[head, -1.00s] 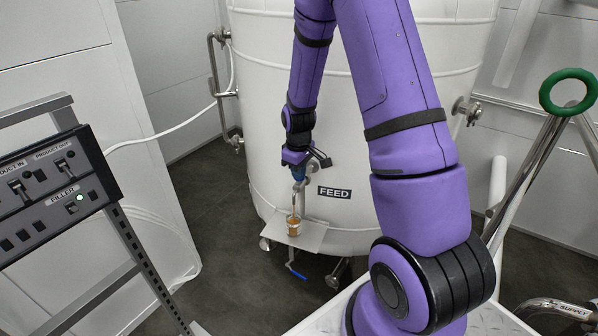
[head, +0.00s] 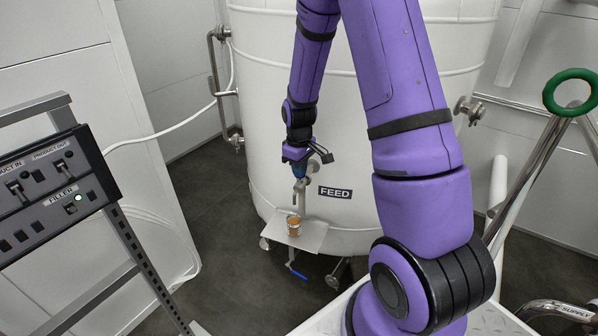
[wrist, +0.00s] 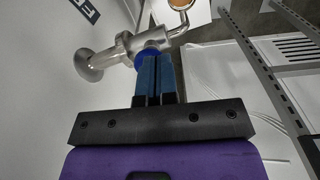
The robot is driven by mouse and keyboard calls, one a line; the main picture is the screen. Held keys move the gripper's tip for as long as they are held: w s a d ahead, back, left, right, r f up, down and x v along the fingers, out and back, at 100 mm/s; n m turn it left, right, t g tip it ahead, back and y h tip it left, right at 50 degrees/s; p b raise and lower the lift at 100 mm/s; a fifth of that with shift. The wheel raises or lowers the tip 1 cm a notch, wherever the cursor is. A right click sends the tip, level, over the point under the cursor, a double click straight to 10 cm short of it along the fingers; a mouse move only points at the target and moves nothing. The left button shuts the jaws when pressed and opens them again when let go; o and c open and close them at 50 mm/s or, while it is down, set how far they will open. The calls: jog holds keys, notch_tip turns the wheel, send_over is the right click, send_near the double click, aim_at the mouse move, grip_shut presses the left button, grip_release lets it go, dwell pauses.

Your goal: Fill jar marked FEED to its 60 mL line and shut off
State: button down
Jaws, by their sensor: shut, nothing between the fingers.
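The small jar (head: 293,226) holds amber liquid and stands on a metal shelf plate (head: 312,236) at the tank's front. Its mark and 60 mL line are too small to read. The white tank (head: 270,110) bears a FEED label (head: 335,193). A steel sampling tap (head: 299,190) comes from the tank above the jar. In the wrist view, the tap (wrist: 120,52) has a blue part (wrist: 147,57), and the jar's amber top (wrist: 180,4) is at the upper edge. My gripper (wrist: 154,60) is shut, its blue fingertips right at the blue part; contact is unclear. I cannot tell whether liquid is running.
A blue-handled lower valve (head: 297,272) hangs below the plate. A control panel (head: 55,180) with a lit green FILLER lamp stands at left on a metal frame. A green ring handle (head: 571,92) is at right. Dark floor (head: 205,190) is open left of the tank.

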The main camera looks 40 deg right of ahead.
notch_tip(320, 180, up, 10)
jog(key=shift+f, duration=0.2)
dwell(0.4)
jog(key=s+a+r+m+t, duration=0.1)
jog(key=s+a+r, duration=0.35)
jog(key=r, duration=0.35)
jog(key=s+a+r+m+t, duration=0.1)
jog(key=s+a+r+t, duration=0.15)
jog(key=s+r, duration=0.45)
jog(key=s+a+r+m+t, duration=0.1)
jog(key=s+a+r, duration=0.1)
jog(key=s, duration=0.5)
jog(key=s+a+r+m, duration=0.1)
jog(key=s+a+r, duration=0.2)
jog(key=s+r, duration=0.2)
jog(key=shift+s+a+r+t, duration=0.3)
jog(key=shift+s+t, duration=0.05)
jog(key=shift+s, duration=0.65)
